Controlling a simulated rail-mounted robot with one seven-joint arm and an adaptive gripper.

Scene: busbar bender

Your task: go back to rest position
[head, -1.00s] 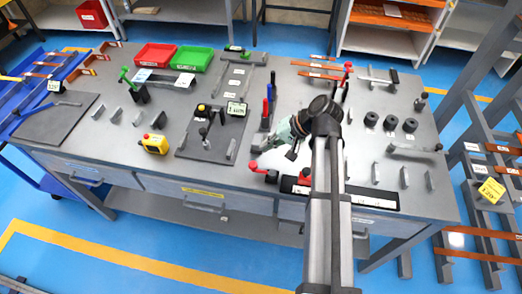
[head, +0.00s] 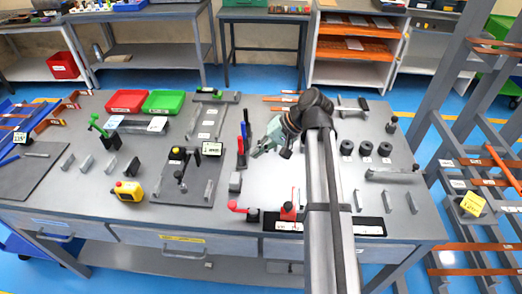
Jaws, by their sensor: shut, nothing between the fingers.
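A red tray (head: 126,101) and green tray (head: 163,102) lie at the back left. A yellow device (head: 128,191) stands at the front left. Black rollers (head: 366,148) stand at the right. Red-handled clamps (head: 238,208) stand near the front edge. A rack (head: 470,160) stands beyond the right end.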

